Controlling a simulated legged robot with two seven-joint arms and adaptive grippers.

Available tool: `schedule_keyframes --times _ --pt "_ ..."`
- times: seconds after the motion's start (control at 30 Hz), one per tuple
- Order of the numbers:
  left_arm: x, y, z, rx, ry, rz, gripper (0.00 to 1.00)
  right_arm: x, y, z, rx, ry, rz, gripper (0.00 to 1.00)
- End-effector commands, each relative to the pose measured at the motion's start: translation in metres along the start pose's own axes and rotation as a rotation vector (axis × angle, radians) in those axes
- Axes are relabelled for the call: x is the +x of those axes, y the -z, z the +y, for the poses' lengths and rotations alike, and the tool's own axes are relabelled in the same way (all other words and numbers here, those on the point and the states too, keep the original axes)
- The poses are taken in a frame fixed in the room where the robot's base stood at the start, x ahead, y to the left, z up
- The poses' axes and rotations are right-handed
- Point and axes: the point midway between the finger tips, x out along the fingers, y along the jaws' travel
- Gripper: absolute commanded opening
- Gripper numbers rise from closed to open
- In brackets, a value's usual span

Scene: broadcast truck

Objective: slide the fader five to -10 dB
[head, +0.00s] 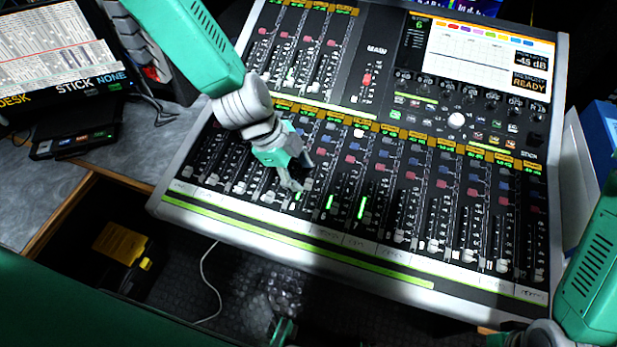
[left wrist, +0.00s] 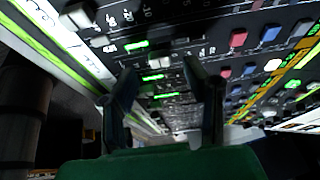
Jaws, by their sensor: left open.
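The mixing console (head: 300,232) fills the middle of the head view, with a lower row of channel faders. I cannot tell whether a finger touches any knob.
A main fader (head: 367,80) and an upper fader bank stand behind, with a lit screen (head: 480,65) at the back right.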

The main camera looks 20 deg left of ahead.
Motion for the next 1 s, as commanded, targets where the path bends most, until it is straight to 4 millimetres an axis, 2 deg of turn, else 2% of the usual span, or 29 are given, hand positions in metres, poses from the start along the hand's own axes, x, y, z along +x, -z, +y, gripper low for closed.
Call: schedule_keyframes --times 0.03,0.2,0.4,0.6,1.0 --pt "-0.013 0.002 -0.002 0.004 0.005 -0.001 0.41 0.000 0.000 0.000 0.000 0.001 0.000 0.00" --pt "-0.048 0.006 -0.002 0.004 0.003 -0.004 0.41 0.001 0.000 0.002 -0.001 0.003 0.000 0.00" --pt "-0.075 0.009 -0.003 0.004 0.001 -0.007 0.41 0.001 0.000 0.003 0.000 0.005 -0.001 0.00" --pt "-0.083 0.007 -0.001 0.004 -0.003 -0.005 0.41 0.001 0.001 0.002 0.000 0.003 -0.001 0.00" --pt "-0.083 0.007 -0.001 0.004 -0.003 -0.005 0.41 0.001 0.003 0.002 -0.001 0.003 -0.002 0.00"
